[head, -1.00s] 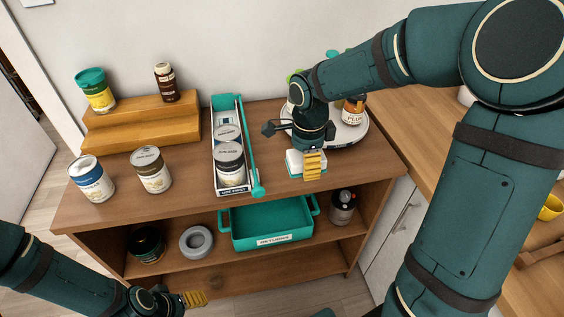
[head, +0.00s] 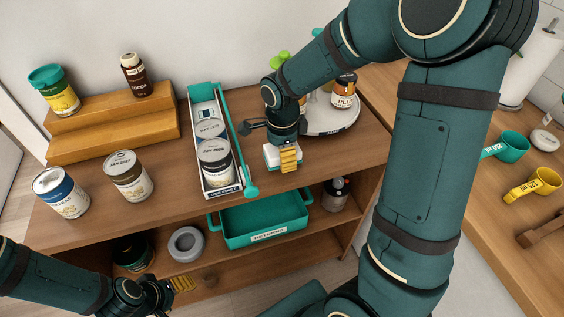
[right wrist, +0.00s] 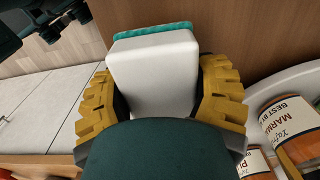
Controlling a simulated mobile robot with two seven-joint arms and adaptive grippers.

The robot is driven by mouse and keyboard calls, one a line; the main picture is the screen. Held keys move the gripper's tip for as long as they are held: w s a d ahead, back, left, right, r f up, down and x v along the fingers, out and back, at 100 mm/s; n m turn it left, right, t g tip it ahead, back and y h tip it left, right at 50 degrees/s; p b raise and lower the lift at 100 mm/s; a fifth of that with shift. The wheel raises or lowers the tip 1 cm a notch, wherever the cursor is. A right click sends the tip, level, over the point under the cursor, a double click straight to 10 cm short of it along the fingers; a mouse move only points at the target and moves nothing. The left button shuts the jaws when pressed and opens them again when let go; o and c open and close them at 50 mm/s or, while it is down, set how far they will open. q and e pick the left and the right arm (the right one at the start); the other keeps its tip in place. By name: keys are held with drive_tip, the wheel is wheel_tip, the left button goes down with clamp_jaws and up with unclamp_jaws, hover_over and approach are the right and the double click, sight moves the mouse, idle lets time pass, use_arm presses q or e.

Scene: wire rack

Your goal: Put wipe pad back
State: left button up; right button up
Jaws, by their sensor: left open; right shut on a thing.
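The wipe pad (head: 271,155) is a white block with a teal underside, whose teal edge (right wrist: 150,31) shows in the right wrist view. My right gripper (head: 288,158) is shut on the white block, its yellow fingers on both sides of it. The pad is over the right part of the wooden unit's top (head: 330,160), close to the front edge. I cannot tell whether it touches the wood. My left gripper (head: 182,284) is open and empty, low in front of the lower shelves.
A narrow white and teal bin (head: 222,190) with cans stands left of the pad. A round white turntable (head: 330,127) with jars is behind and right. A teal tray (head: 262,220) sits on the shelf below. Cans and a wooden step riser (head: 115,125) are at left.

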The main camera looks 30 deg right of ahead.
drive_tip(key=shift+f+b, duration=0.3)
drive_tip(key=shift+f, duration=1.2)
drive_tip(key=shift+f, duration=0.15)
drive_tip(key=o, duration=1.2)
drive_tip(key=shift+r, duration=0.25)
wheel_tip(320, 180, up, 12)
drive_tip(key=p, duration=0.2)
drive_tip(key=shift+p, duration=0.35)
